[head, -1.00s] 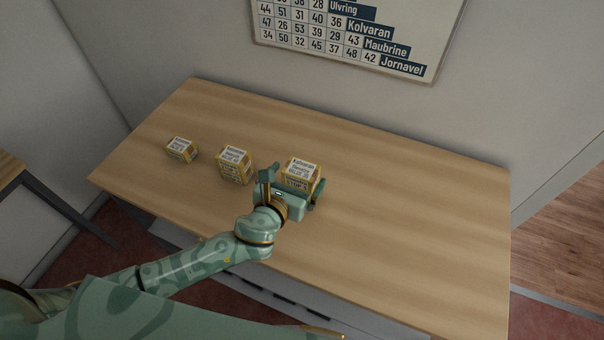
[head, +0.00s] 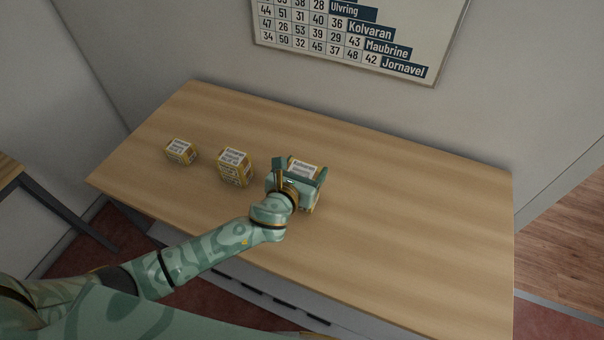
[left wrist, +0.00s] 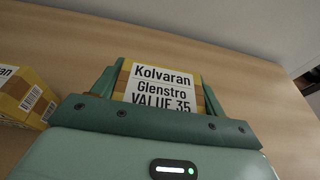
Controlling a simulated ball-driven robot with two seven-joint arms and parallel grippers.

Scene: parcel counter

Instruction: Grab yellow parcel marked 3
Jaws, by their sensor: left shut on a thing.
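Three yellow parcels with white labels stand in a row on the counter. My left gripper (head: 299,173) is shut on the right-hand yellow parcel (head: 304,168), with a finger on either side of it. In the left wrist view the held parcel (left wrist: 164,84) shows a label reading "Kolvaran Glenstro VALUE 35". The middle parcel (head: 235,167) stands just left of the gripper; it also shows at the left edge of the left wrist view (left wrist: 22,97). The smallest parcel (head: 181,151) is at the far left. I cannot make out a mark 3. My right gripper is not in view.
The wooden counter (head: 420,220) is clear to the right of the held parcel. A wall chart (head: 355,38) with numbers and place names hangs behind it. Another table edge (head: 12,165) shows at the far left.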

